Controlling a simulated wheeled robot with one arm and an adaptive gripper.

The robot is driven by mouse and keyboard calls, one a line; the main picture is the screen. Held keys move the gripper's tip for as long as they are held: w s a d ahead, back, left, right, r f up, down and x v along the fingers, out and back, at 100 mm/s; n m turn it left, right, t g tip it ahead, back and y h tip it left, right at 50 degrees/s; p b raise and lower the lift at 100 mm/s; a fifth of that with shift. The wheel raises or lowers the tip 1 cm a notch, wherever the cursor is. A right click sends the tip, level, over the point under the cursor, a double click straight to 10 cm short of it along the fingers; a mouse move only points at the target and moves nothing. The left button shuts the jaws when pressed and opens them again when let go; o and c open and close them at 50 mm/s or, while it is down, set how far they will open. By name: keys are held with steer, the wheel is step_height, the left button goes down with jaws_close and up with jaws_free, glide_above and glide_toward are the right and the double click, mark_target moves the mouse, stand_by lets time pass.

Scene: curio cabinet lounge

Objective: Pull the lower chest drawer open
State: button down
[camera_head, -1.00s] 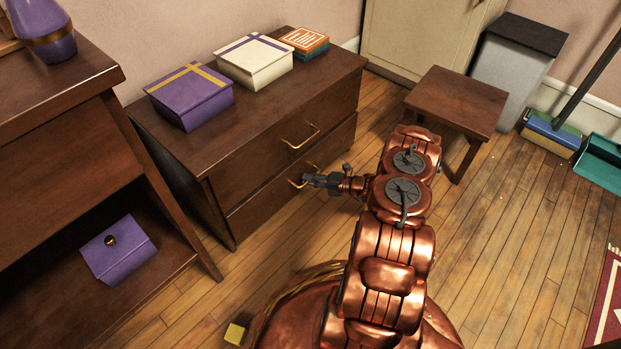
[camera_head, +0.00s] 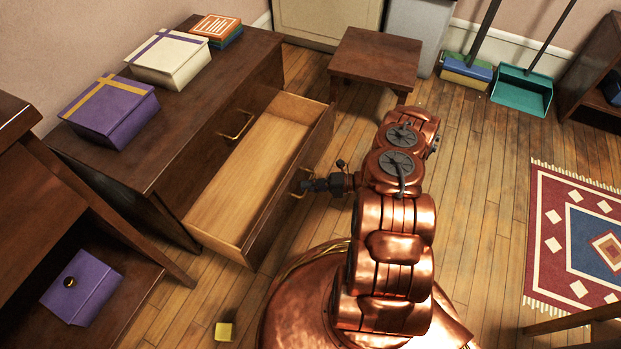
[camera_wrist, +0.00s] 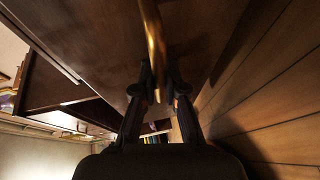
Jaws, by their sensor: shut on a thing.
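The dark wood chest (camera_head: 170,140) has two drawers, one above the other. The lower chest drawer (camera_head: 270,225) stands well out from the chest, and its pale inside (camera_head: 250,170) looks empty. The upper drawer with its brass handle (camera_head: 238,124) is shut. My gripper (camera_head: 308,186) is at the lower drawer's brass handle (camera_head: 298,181), on the front's outer face. In the wrist view the brass handle (camera_wrist: 153,40) runs down between the two dark fingers (camera_wrist: 158,90), which are shut on it.
A purple box (camera_head: 110,112), a cream box (camera_head: 170,60) and small books (camera_head: 216,28) lie on the chest. A small stool (camera_head: 375,58) stands close behind the drawer's far end. A yellow block (camera_head: 224,331) lies on the floor. Floor right of my arm is clear up to the rug (camera_head: 545,230).

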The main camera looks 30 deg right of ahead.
steer(key=shift+s+d, duration=0.1)
steer(key=shift+s, duration=0.1)
steer(key=c, duration=1.2)
jaws_free()
steer(key=shift+d, duration=0.1)
steer(key=v, duration=1.1)
steer(key=shift+s+d, duration=0.25)
steer(key=shift+d, duration=0.05)
steer(key=shift+r, duration=0.15)
